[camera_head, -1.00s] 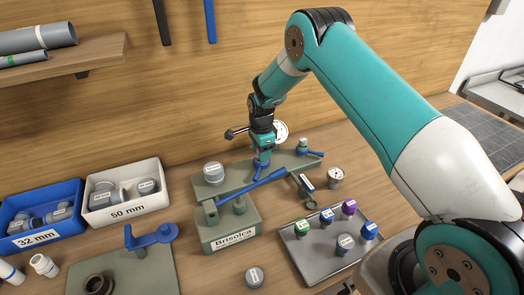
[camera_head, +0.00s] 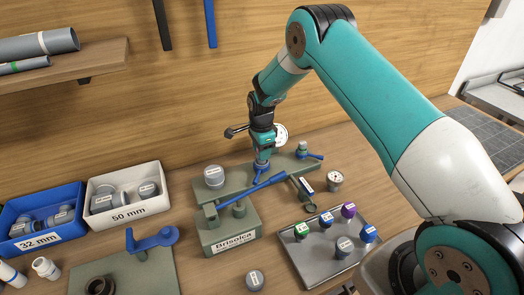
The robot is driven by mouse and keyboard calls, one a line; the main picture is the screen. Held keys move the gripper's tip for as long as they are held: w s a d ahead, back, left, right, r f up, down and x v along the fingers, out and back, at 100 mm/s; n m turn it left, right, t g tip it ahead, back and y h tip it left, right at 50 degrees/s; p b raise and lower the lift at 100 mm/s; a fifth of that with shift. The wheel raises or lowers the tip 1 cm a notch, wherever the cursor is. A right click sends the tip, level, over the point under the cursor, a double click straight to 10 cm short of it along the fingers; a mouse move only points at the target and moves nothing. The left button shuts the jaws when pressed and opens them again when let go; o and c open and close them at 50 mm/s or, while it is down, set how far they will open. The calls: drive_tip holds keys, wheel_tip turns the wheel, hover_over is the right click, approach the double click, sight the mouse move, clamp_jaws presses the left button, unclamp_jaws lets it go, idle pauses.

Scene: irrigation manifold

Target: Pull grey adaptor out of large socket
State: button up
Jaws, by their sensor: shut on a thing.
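My gripper (camera_head: 262,157) points down over the middle of the green-grey manifold (camera_head: 290,167) at the back of the bench. It is shut on what I take to be the grey adaptor, which the jaws hide almost wholly. A blue piece (camera_head: 260,174) shows just under the jaws. I cannot make out the large socket there, or whether the adaptor is still seated in it. A grey labelled cap (camera_head: 214,175) stands upright on the manifold's left end, apart from my gripper.
A blue-handled valve (camera_head: 304,149) is at right.

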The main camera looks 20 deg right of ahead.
drive_tip(key=shift+r, duration=0.25)
drive_tip(key=shift+r+p, duration=0.5)
drive_tip(key=shift+r, duration=0.3)
drive_tip(key=shift+r, duration=0.2)
idle(0.3)
drive_tip(key=shift+r+p, duration=0.5)
drive_tip(key=shift+r, duration=0.3)
drive_tip(key=shift+r, duration=0.1)
